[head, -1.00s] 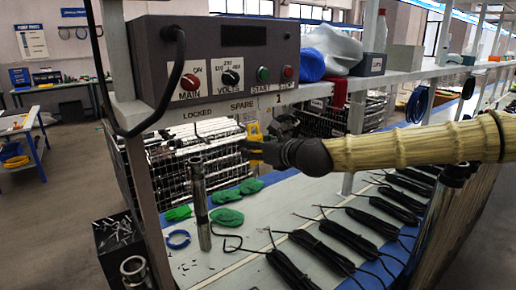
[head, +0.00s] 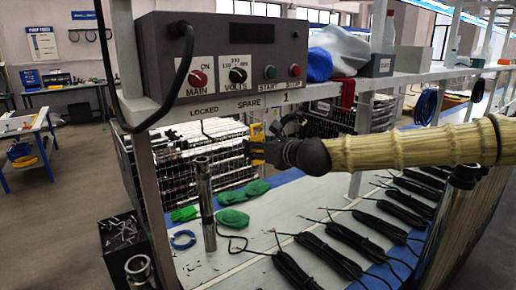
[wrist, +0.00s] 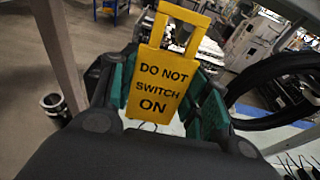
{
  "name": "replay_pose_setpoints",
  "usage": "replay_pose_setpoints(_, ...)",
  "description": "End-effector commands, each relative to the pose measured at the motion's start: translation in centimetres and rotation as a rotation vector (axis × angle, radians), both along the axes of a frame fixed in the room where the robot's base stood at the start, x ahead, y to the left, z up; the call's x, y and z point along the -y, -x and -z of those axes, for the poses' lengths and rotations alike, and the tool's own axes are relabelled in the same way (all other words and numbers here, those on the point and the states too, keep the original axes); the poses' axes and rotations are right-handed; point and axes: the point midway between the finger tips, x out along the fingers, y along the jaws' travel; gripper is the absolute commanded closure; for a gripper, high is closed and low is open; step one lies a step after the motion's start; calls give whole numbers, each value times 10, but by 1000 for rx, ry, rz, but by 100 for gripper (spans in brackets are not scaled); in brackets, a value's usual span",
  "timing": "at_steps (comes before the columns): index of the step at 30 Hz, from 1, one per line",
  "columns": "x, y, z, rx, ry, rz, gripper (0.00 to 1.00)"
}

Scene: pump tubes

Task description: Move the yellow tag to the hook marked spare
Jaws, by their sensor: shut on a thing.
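The yellow tag (wrist: 160,85) reads "DO NOT SWITCH ON" and stands between the green-lined fingers of my gripper (wrist: 165,95) in the wrist view. It has a rectangular opening at its top. In the head view the tag (head: 258,134) is a small yellow patch at my gripper (head: 262,150), below the shelf edge. The SPARE label (head: 249,102) is on the shelf edge just above the tag, with the LOCKED label (head: 204,109) to its left. A thin hook (head: 206,130) hangs under LOCKED. The spare hook and its contact with the tag cannot be made out.
The control box (head: 220,65) with MAIN and VOLTS knobs stands on the shelf above. An upright metal tube (head: 205,205) stands left of my gripper. Green gloves (head: 232,219) and several black cable bundles (head: 325,262) lie on the bench below.

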Motion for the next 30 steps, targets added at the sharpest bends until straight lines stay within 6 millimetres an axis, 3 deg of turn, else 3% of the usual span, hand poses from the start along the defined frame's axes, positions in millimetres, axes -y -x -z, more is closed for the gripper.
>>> replay_pose_setpoints(11, 0, 0, 0, 0, 0, 0, 77)
replay_pose_setpoints(12, 0, 0, 0, 0, 0, 0, 52)
replay_pose_setpoints(16, 0, 0, 0, 0, 0, 0, 28)
replay_pose_setpoints(30, 5, 5, -2, 0, 0, 1, 28)
